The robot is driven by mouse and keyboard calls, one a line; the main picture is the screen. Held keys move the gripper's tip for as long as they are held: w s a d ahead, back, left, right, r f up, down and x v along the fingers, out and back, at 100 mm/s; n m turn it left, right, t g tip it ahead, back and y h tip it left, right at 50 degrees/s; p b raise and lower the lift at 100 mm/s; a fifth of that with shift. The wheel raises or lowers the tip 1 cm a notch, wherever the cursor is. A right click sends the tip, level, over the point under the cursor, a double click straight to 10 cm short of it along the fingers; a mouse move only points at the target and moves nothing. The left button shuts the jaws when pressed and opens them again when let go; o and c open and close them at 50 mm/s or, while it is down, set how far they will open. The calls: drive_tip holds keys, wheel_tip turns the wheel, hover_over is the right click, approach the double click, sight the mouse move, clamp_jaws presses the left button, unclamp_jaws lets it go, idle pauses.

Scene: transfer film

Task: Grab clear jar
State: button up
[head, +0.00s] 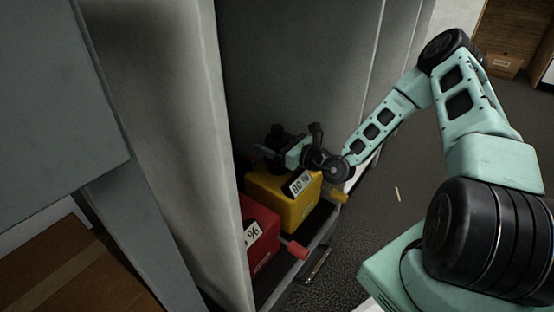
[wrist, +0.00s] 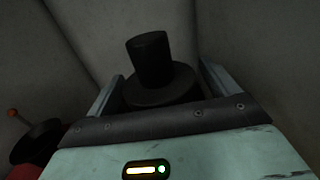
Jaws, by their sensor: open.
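I make out no clear jar in either view. My gripper (head: 282,148) is at the top of a yellow container (head: 285,205) with a label reading 80 %. The container has a black stepped cap (head: 277,133). In the wrist view, my gripper (wrist: 160,88) is open, with one finger on each side of the black cap (wrist: 150,62). I cannot tell whether the fingers touch it. The gripper body hides the yellow container in the wrist view.
A red container (head: 262,235) with a % label stands nearer, beside the yellow one; its black top (wrist: 38,142) shows in the wrist view. Both stand in a narrow grey cabinet (head: 290,60) with walls close around. Open dark floor (head: 375,240) lies to the right.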

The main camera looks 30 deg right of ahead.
drive_tip(key=shift+w+a, duration=0.15)
drive_tip(key=shift+w, duration=0.25)
drive_tip(key=c, duration=1.4)
drive_tip(key=shift+r, duration=0.2)
drive_tip(key=shift+c, duration=0.8)
